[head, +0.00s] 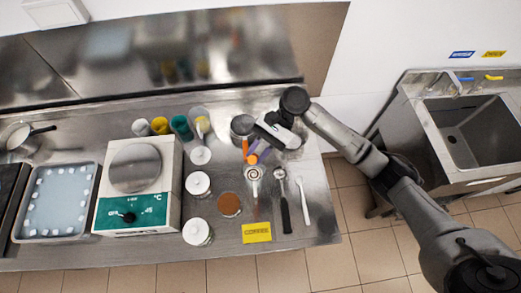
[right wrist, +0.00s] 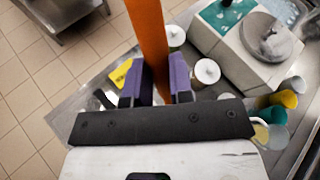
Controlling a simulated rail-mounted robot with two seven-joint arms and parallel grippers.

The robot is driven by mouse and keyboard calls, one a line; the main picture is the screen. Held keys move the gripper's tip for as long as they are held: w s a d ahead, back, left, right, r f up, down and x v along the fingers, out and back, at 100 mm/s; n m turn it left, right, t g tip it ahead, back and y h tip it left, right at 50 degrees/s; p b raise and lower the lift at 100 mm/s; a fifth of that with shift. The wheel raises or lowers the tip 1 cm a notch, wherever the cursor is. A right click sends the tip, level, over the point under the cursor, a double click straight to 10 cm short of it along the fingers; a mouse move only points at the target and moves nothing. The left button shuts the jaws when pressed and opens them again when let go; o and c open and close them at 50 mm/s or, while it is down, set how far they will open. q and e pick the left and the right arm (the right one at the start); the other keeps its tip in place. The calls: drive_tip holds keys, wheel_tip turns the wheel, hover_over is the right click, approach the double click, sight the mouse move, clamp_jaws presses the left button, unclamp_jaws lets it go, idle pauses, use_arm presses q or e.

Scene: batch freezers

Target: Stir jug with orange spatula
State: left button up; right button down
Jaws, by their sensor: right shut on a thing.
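My right gripper (head: 256,154) is over the back right part of the steel counter. Its purple fingers are shut on the orange spatula (head: 246,148). In the right wrist view, the spatula (right wrist: 149,40) runs up from between the fingers (right wrist: 157,88) and out of the top edge. A clear jug (head: 201,122) with pale yellowish contents appears to be the jug; it stands left of the gripper, apart from the spatula, and shows at the lower right of the wrist view (right wrist: 268,136). My left gripper is not in view.
A metal container (head: 241,124) stands close behind the gripper. Green (head: 181,128) and yellow (head: 160,125) cups stand left of the jug. White-lidded jars (head: 198,184), a scale-like machine (head: 135,180), a yellow label (head: 256,232) and utensils (head: 284,204) occupy the counter. A sink (head: 475,135) is at right.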

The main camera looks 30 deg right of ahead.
drive_tip(key=shift+s+a+f+y, duration=0.15)
drive_tip(key=shift+s+y, duration=0.15)
drive_tip(key=shift+y, duration=0.4)
drive_tip(key=shift+f+b, duration=0.3)
drive_tip(key=shift+b, duration=0.1)
use_arm(q)
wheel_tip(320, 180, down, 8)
drive_tip(key=b, duration=0.6)
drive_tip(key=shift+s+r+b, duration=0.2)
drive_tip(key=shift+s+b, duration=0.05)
drive_tip(key=shift+b, duration=0.1)
use_arm(e)
wheel_tip(320, 180, down, 11)
drive_tip(key=shift+w+r, duration=0.15)
